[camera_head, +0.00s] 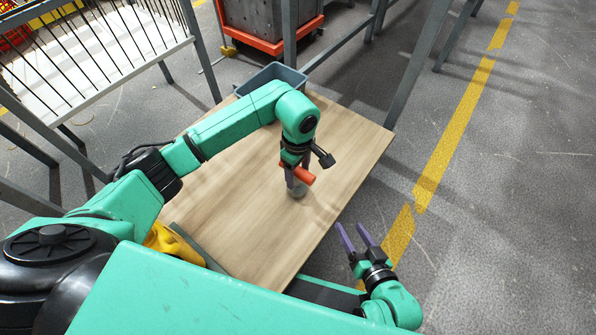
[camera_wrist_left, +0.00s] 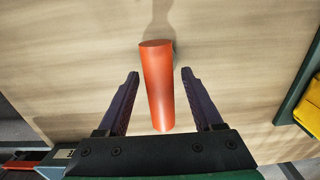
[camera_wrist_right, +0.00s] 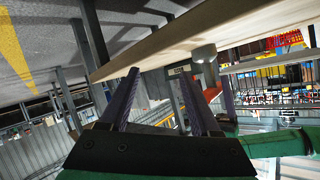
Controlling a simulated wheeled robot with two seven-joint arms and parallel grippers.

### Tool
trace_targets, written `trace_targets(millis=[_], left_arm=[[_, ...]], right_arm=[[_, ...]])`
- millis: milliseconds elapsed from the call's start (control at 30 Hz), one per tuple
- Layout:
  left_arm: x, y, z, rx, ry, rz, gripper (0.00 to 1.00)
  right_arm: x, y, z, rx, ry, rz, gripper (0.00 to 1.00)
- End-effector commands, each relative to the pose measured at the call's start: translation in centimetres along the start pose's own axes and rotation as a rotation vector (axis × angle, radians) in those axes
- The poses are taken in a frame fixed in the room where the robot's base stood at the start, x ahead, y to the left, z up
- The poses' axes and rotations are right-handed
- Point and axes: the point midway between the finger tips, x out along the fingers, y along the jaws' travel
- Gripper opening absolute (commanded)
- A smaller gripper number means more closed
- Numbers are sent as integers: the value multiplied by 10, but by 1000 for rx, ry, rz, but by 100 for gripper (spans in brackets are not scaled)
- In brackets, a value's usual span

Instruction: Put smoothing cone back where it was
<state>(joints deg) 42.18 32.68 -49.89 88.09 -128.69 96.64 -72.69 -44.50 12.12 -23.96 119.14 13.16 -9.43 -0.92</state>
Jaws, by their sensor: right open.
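An orange, tapering cylinder, which I take as the smoothing cone (camera_head: 303,175), is at my left gripper (camera_head: 297,182) over the wooden table. In the left wrist view the orange piece (camera_wrist_left: 158,85) lies between the two fingers, with a visible gap on each side. The left gripper is open around it. A small pale grey round piece (camera_head: 298,192) is at the table surface below; I cannot tell if it belongs to the orange piece. My right gripper (camera_head: 355,236) is open and empty, beyond the table's right edge.
The wooden table (camera_head: 250,225) is mostly bare. A grey bin (camera_head: 288,74) stands at its far end. A wire rack (camera_head: 110,50) is at the left. A yellow object (camera_head: 170,241) is partly hidden by my left arm.

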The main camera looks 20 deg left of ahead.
Motion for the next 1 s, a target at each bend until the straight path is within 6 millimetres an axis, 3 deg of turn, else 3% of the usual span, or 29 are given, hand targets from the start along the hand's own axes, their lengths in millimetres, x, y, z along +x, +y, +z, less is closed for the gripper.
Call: trace_targets(millis=[233,367,600,733,833,1000], left_arm=[[-1,0,0,0,0,0,67],[-12,1,0,0,0,2,67],[-71,1,-1,0,3,5,67],[-102,1,0,0,1,5,67],[-118,1,0,-1,0,3,67],[-124,0,0,-1,0,1,67]], right_arm=[[0,0,-1,0,0,0,64],[-3,-2,-6,-3,-5,1,64],[-14,-9,-28,-14,-49,4,64],[-19,2,-36,-44,-166,41,64],[-24,9,-37,-56,-230,61,64],[-26,13,-35,-63,-270,73,64]])
